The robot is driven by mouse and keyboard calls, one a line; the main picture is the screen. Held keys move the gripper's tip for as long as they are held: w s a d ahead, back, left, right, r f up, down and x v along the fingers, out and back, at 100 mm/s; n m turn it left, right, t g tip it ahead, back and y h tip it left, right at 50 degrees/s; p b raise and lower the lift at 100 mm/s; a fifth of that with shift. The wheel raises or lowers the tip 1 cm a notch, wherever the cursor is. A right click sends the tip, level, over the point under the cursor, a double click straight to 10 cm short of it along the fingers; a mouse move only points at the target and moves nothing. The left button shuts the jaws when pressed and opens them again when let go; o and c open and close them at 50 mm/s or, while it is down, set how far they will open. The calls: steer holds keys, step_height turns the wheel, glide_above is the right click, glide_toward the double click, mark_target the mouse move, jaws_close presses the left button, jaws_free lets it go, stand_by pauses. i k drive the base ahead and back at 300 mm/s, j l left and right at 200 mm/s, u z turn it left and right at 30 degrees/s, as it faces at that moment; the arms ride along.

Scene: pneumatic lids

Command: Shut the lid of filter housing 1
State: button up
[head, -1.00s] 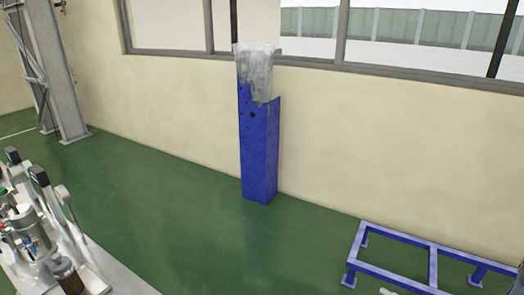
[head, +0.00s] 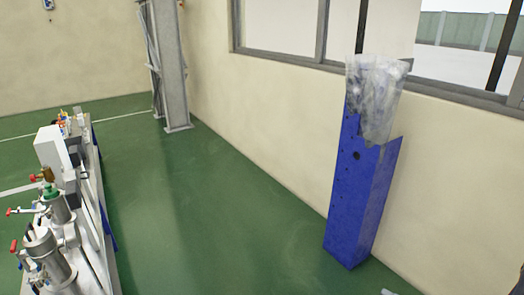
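Metal cylindrical housings stand on a bench at the left edge of the head view. The nearer one (head: 47,262) has a red-handled valve at its left. The one behind it (head: 59,208) has a green part on top. I cannot tell which is filter housing 1, nor whether its lid is open or shut. My gripper is not in view; only a small pale sliver, likely of my own arm, shows at the bottom edge right of centre.
The bench (head: 103,262) runs along the left, with a white box (head: 52,150) farther back. A blue bin post (head: 362,205) holding a clear plastic bag (head: 376,100) stands by the right wall. A grey steel column (head: 168,65) stands behind. Green floor between is clear.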

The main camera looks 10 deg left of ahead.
mark_target(64, 175)
steer(key=i+j+u, duration=0.15)
steer(key=i+u, duration=0.2)
steer(key=i, duration=0.25)
steer(key=i+u, duration=0.4)
steer(key=i, duration=0.2)
steer(key=i+l+u, duration=0.35)
steer(key=i, duration=0.25)
steer(key=i+j+u, duration=0.35)
steer(key=i+u, duration=0.15)
steer(key=i+j+u, duration=0.15)
steer(key=i+u, duration=0.35)
steer(key=i+l+u, duration=0.15)
steer(key=i+u, duration=0.35)
steer(key=i, duration=0.1)
